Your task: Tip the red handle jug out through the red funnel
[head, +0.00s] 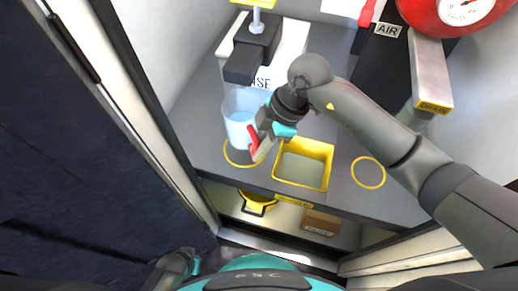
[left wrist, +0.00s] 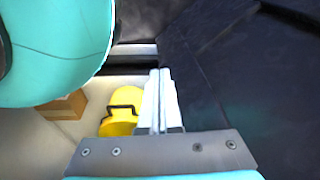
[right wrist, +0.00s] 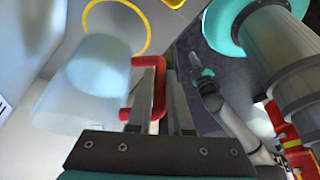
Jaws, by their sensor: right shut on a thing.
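The jug (head: 241,108) is pale and translucent with a red handle (head: 253,139). It stands about upright over the left yellow ring on the grey counter; I cannot tell whether it touches the counter. My right gripper (head: 262,143) is shut on the red handle, and the right wrist view shows the handle (right wrist: 133,88) at the fingers with the jug body (right wrist: 85,85) to their left. My left gripper (left wrist: 160,100) is shut and empty, low down and away from the counter. I cannot make out the red funnel for certain.
A yellow-rimmed tray (head: 304,163) is sunk right of the jug, with another yellow ring (head: 368,173) beyond. A dark spout (head: 246,62) stands behind the jug. A red gauge (head: 460,10) is top right. A shelf below holds a yellow container (head: 258,203) and a brown box (head: 321,222).

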